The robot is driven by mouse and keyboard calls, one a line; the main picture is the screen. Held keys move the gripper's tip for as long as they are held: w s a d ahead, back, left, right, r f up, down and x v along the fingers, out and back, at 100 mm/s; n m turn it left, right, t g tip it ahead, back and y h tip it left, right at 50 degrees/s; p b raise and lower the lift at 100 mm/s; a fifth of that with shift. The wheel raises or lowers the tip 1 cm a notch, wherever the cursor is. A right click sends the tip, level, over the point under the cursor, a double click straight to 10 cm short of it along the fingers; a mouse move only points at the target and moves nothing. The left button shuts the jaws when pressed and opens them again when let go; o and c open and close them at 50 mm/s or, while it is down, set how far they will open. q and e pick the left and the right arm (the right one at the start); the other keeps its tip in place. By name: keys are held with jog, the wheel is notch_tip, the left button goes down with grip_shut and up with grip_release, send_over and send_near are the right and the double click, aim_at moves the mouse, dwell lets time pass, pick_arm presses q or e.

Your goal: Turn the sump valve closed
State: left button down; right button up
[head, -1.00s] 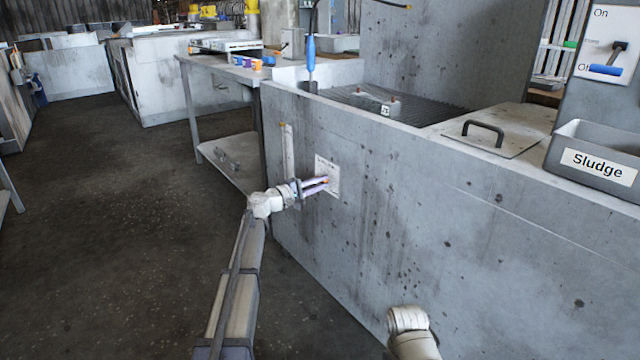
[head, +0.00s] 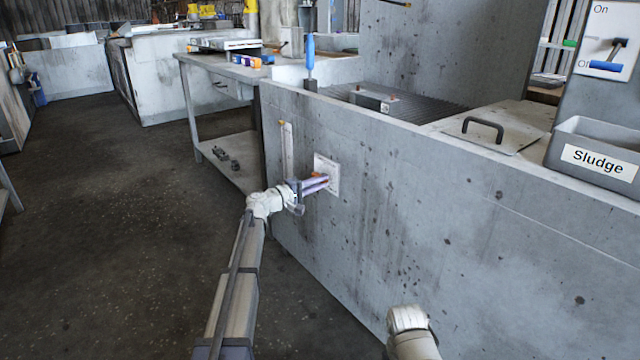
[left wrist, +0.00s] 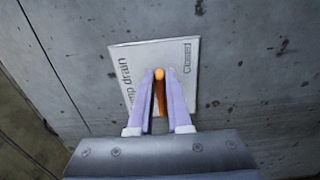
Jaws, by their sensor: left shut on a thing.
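The sump valve is an orange handle (left wrist: 161,98) on a pale plate (left wrist: 186,75) fixed to the concrete wall. In the head view, the left gripper (head: 326,181) reaches the plate (head: 333,169), with a bit of the orange handle (head: 317,175) showing above the fingers. My right gripper is out of view.
The concrete tank wall (head: 420,230) runs along the right. A narrow upright strip (head: 287,150) is on the wall left of the plate. A grey Sludge bin (head: 600,160) and a handled lid (head: 490,135) are on top. The floor at left is clear.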

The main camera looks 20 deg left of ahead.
pick_arm(q)
jog(key=c, duration=0.9)
grip_release()
jog(key=shift+o, duration=0.2)
jog(key=v, duration=0.7)
jog(key=shift+s+a, duration=0.2)
jog(key=shift+s, duration=0.15)
